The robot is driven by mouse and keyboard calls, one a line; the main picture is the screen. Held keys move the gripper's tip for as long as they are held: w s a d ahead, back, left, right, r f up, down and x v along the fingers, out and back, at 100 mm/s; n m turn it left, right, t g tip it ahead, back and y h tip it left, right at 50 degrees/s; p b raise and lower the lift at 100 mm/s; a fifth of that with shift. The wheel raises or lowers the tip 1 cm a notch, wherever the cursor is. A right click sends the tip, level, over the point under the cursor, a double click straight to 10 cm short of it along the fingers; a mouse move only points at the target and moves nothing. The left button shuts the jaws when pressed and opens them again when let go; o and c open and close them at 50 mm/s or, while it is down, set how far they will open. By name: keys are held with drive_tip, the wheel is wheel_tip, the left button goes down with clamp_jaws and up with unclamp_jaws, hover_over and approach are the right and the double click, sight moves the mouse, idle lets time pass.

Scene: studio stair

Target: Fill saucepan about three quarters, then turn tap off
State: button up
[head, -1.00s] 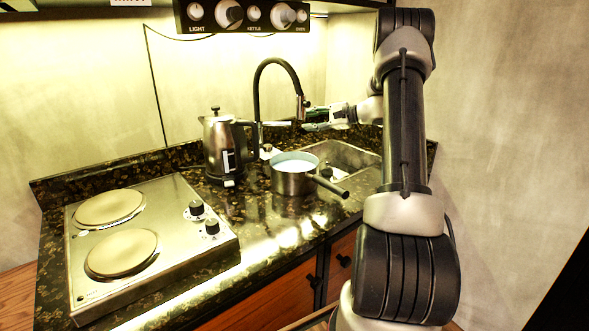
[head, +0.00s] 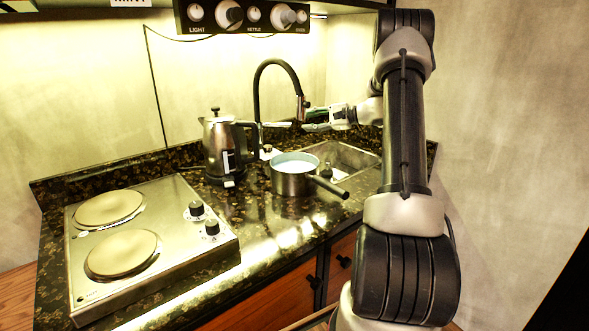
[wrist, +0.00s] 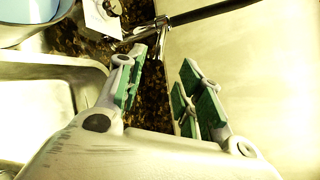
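The steel saucepan (head: 292,184) stands upright by the sink's left side, its dark handle pointing right. Pale bluish-white shows inside it; I cannot tell its level exactly. Its rim also shows at the top left of the wrist view (wrist: 58,14). The black gooseneck tap (head: 257,92) arches behind the pan, its spout end (head: 301,108) hanging down. No water stream is visible. My gripper (head: 312,127) is beside the spout end, to its right and slightly below. In the wrist view its green-padded fingers (wrist: 165,68) are apart with nothing between them; a metal tap part (wrist: 148,28) lies just beyond.
A steel kettle (head: 219,150) stands left of the tap. A two-plate hob (head: 165,250) fills the left counter. The sink basin (head: 352,158) is right of the saucepan. A control panel (head: 245,15) hangs above. The front counter between hob and sink is clear.

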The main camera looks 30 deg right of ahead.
sight(286, 124)
drive_tip(key=shift+w+a, duration=0.1)
drive_tip(key=x, duration=0.4)
drive_tip(key=shift+a+f, duration=0.1)
drive_tip(key=shift+a, duration=0.2)
drive_tip(key=shift+w, duration=0.15)
drive_tip(key=x, duration=0.7)
drive_tip(key=shift+w+f, duration=0.1)
drive_tip(key=shift+w, duration=0.05)
drive_tip(key=shift+c, duration=0.3)
clamp_jaws()
drive_tip(key=shift+h, duration=0.3)
